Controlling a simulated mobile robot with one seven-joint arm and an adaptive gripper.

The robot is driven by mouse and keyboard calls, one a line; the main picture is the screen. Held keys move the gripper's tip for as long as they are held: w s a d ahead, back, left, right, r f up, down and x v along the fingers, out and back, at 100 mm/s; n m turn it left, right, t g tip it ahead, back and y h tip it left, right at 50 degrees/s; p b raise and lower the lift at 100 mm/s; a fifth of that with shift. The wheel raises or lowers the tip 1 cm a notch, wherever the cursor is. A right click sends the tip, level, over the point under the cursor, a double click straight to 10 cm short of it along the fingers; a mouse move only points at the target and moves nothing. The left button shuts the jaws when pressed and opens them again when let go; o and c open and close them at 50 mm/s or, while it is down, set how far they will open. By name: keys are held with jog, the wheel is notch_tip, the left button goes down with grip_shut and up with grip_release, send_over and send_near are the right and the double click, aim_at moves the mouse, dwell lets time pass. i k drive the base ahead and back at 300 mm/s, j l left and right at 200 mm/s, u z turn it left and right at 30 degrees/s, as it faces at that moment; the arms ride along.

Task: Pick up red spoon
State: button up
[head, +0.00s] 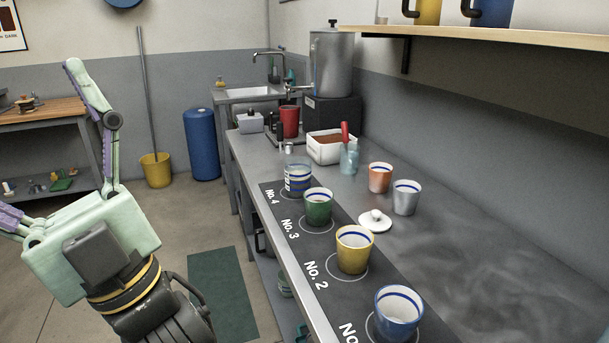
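A red spoon (345,130) appears to stand upright in a clear glass (350,160) on the grey counter. Only its red upper part shows clearly; its lower end is blurred inside the glass. My gripper (40,145) is at the left of the head view, over the floor and well apart from the counter. Its fingers are spread wide, with nothing between them. One finger points up and the other runs out at the left picture edge.
A white bin (324,150) of brown contents stands just behind the glass. Orange (380,177) and grey (406,198) cups stand to its right. Several cups line the numbered dark mat (300,240) in front. A shelf (500,35) overhangs the right side.

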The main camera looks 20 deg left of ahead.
aim_at(344, 131)
jog(key=i+j+z, duration=0.2)
jog(key=j, duration=0.5)
jog(key=k+j+z, duration=0.2)
jog(key=j, duration=0.5)
jog(key=i+j+z, duration=0.2)
jog(key=j, duration=0.55)
jog(key=k+j+z, duration=0.15)
jog(key=j, duration=0.55)
jog(key=k+j+z, duration=0.2)
jog(key=j, duration=0.5)
jog(key=i+j+z, duration=0.15)
jog(key=i+j, duration=0.45)
jog(key=i, duration=0.8)
